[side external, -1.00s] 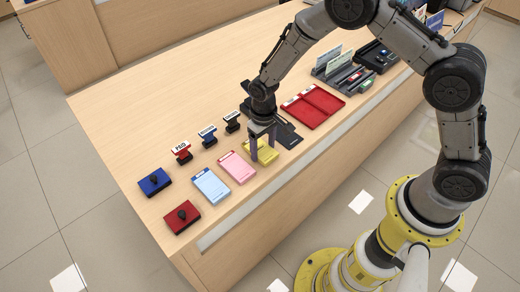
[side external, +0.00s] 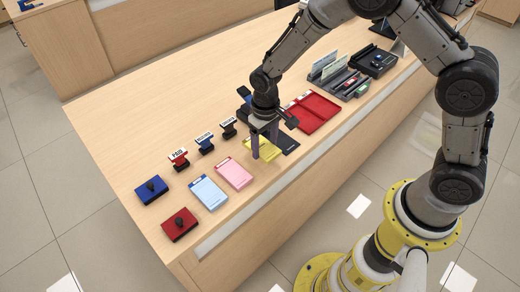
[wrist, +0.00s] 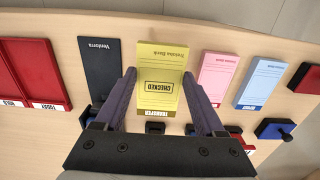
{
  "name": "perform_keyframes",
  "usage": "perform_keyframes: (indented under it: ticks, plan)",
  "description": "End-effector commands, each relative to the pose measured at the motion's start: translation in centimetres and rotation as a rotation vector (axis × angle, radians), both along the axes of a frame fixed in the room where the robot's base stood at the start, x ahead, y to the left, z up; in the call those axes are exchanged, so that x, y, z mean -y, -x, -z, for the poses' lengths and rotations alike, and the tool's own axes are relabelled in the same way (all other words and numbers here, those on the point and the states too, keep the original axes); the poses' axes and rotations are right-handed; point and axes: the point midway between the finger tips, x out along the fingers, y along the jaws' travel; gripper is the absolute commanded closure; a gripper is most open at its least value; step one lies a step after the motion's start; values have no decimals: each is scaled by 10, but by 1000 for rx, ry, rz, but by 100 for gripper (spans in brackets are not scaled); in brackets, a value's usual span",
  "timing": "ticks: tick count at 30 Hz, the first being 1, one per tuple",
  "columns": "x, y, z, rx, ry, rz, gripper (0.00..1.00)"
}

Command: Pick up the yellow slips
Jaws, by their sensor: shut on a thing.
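The yellow slips (wrist: 160,60) are a flat pad with "CHECKED" and "TRANSFER" printed on it. In the wrist view they lie between the two fingers of my gripper (wrist: 159,76), which is shut on their long edges. They look much larger than the neighbouring pads there, so they appear held above the counter. In the side view my gripper (side external: 265,140) covers part of the yellow slips (side external: 261,147). The height of the gap under them is hard to tell.
A pink pad (side external: 234,173) and a light blue pad (side external: 208,192) lie to the left. A dark folder (wrist: 99,65) and red trays (side external: 317,110) are on the other side. Stamps (side external: 205,144) stand behind; blue (side external: 151,190) and red (side external: 180,223) ink pads sit at the counter's end.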

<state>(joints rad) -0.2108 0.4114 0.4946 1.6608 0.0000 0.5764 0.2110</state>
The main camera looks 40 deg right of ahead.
Motion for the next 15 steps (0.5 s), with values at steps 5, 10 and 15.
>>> perform_keyframes:
  ticks: [5,10,15]
  plan:
    - [7,31,-41,6,-1,0,86]
    - [15,68,-59,4,-1,0,86]
    - [21,96,-71,4,-1,0,86]
